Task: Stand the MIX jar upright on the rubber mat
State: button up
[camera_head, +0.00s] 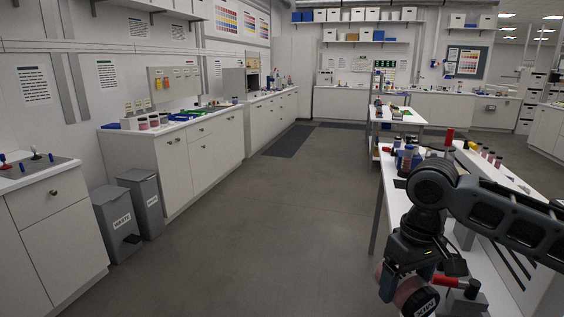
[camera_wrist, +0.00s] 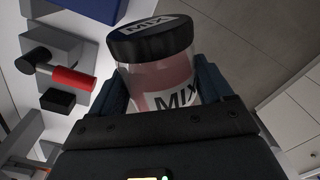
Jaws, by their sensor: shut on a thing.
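The MIX jar (camera_head: 418,297) is at the bottom right of the head view, a clear jar with pink contents and a black lid lettered MIX. It is tilted, with the lid facing towards the head camera. In the wrist view the jar (camera_wrist: 162,72) sits between the two dark fingers, with its MIX label showing. My gripper (camera_head: 398,284) is shut on the jar's body and holds it beside the white bench. A small dark patch (camera_head: 400,184) lies on the bench's far left part; I cannot tell whether it is the rubber mat.
The white bench (camera_head: 394,206) carries bottles (camera_head: 407,158), a row of small jars (camera_head: 484,152) and a red-handled tool (camera_head: 452,283) close to my gripper. The tool also shows in the wrist view (camera_wrist: 72,78). Two grey waste bins (camera_head: 118,222) stand left. The middle floor is clear.

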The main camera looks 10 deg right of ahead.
jog(key=w+a+f+m, duration=0.2)
jog(key=a+f+m, duration=0.2)
jog(key=a+f, duration=0.3)
jog(key=a, duration=0.4)
jog(key=shift+f+m, duration=0.2)
jog(key=shift+m, duration=0.1)
